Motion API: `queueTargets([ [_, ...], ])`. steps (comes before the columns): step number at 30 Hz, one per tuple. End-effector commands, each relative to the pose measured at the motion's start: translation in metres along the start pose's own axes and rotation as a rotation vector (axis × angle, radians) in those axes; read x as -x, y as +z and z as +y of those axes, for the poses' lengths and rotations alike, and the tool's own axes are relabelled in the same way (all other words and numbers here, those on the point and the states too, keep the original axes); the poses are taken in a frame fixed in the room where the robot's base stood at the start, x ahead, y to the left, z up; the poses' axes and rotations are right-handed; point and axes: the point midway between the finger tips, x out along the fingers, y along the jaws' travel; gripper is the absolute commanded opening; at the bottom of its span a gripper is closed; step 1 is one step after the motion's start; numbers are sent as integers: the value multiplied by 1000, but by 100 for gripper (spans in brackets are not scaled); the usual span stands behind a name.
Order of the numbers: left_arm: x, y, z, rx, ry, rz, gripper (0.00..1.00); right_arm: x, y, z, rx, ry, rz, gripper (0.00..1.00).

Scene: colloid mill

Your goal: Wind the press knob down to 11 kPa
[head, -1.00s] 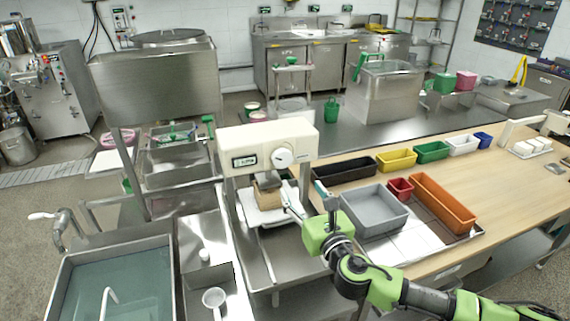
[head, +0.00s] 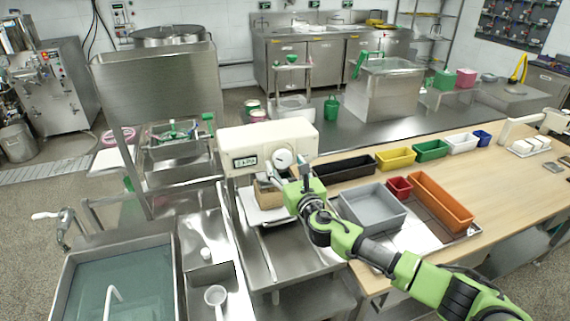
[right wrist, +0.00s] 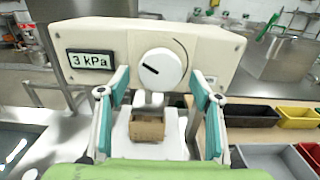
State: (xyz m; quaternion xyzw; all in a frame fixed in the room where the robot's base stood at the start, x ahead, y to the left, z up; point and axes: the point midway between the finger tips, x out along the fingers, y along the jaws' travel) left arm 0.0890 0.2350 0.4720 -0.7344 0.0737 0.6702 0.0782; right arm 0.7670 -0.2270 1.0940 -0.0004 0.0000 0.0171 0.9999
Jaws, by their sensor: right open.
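The cream press head (head: 262,135) stands on the steel bench. Its white round knob (head: 284,158) is on the front, beside a small display (head: 245,162). My right gripper (right wrist: 160,80) is open in front of the knob, with one finger to each side and gaps between. It shows in the head view too (head: 292,174), just below the knob. A brown block (right wrist: 147,128) sits under the press, partly hidden. My left gripper is out of view.
A grey bin (head: 372,207), a red bin (head: 400,185) and an orange bin (head: 441,197) stand to the right. A black tray (head: 346,167) lies behind my right arm. A water-filled sink (head: 120,280) is at the front left.

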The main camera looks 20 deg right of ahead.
Motion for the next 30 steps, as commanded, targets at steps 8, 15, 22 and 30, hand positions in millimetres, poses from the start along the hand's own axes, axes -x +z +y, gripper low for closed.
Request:
queueTargets([
  [8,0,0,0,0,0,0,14,-8,0,0,-1,0,1,59],
  [15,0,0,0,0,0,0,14,-8,0,0,-1,0,1,43],
  [22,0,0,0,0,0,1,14,-8,0,0,-1,-1,1,21],
  [30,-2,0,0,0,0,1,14,-8,-1,0,-48,0,1,21],
])
